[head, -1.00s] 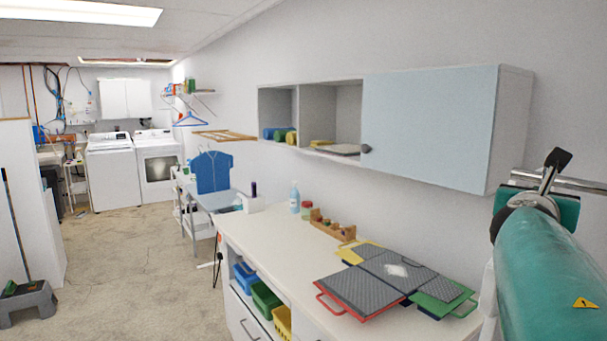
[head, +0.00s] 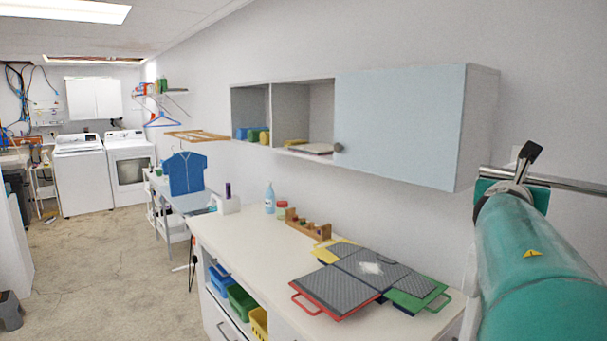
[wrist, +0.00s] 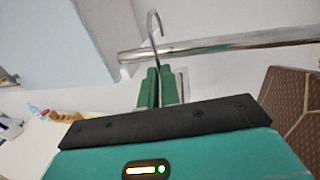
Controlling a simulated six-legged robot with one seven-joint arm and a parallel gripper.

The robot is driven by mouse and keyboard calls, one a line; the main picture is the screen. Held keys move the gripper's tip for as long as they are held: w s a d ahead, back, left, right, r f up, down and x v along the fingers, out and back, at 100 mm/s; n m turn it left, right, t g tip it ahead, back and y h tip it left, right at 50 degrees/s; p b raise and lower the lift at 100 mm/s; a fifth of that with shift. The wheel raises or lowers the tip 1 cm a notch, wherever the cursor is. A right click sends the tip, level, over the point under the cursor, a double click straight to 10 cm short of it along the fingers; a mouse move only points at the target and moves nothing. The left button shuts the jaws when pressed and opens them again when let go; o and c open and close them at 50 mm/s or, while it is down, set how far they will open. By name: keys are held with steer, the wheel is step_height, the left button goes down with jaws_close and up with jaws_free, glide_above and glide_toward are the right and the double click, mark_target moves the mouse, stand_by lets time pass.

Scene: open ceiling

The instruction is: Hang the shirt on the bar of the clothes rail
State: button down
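In the wrist view my gripper (wrist: 160,88) has its green fingers close together around the lower part of a thin metal hook (wrist: 152,28). The hook looks like a hanger's and rises past the shiny bar (wrist: 235,44), near the bar's left end. I cannot tell whether its bend is over the bar or only in front of it. In the head view the bar (head: 570,184) shows at the right, by the end of my arm. The shirt held below the hook is hidden.
A pale wall cabinet (head: 400,125) is left of the bar, above a white counter (head: 245,240) with trays (head: 350,280). A brown patterned object (wrist: 295,115) is close on the right in the wrist view. Open floor (head: 110,275) lies to the left.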

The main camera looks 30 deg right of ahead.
steer(key=shift+s+x, duration=0.2)
steer(key=shift+x, duration=0.75)
steer(key=shift+s+x, duration=0.15)
steer(key=shift+x, duration=0.8)
steer(key=shift+d+f, duration=0.15)
steer(key=shift+f, duration=1.8)
steer(key=c, duration=1.5)
jaws_free()
steer(key=shift+f, duration=0.1)
steer(key=shift+c, duration=0.2)
